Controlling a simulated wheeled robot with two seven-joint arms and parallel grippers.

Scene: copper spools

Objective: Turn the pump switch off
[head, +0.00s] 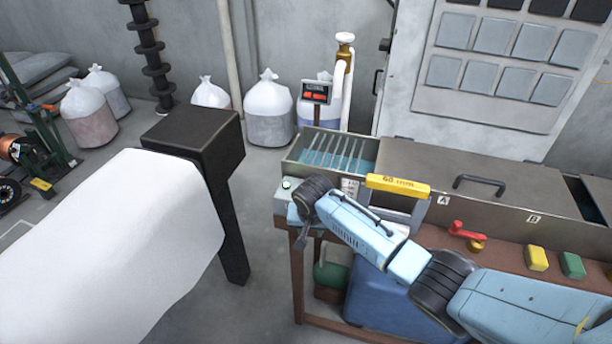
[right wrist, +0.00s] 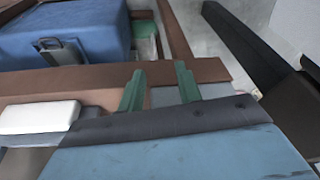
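A small grey box with a round pale button (head: 287,184) sits at the left end of the bench; it may be the pump switch, but no marking I can read confirms it. My right gripper (head: 303,236) is beside this box at the bench's left end, largely hidden by its own wrist. In the right wrist view its two green fingers (right wrist: 160,90) stand apart with nothing gripped between them. The brown bench edge lies beyond them. A green pump-like body (head: 330,275) sits under the bench. My left gripper is not in view.
A metal tank (head: 400,160) with a yellow-handled rack (head: 398,185) stands on the bench. A red lever (head: 467,232) and yellow (head: 536,258) and green (head: 572,265) blocks are to the right. A black post (head: 232,235) and large white shape (head: 95,255) fill the left.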

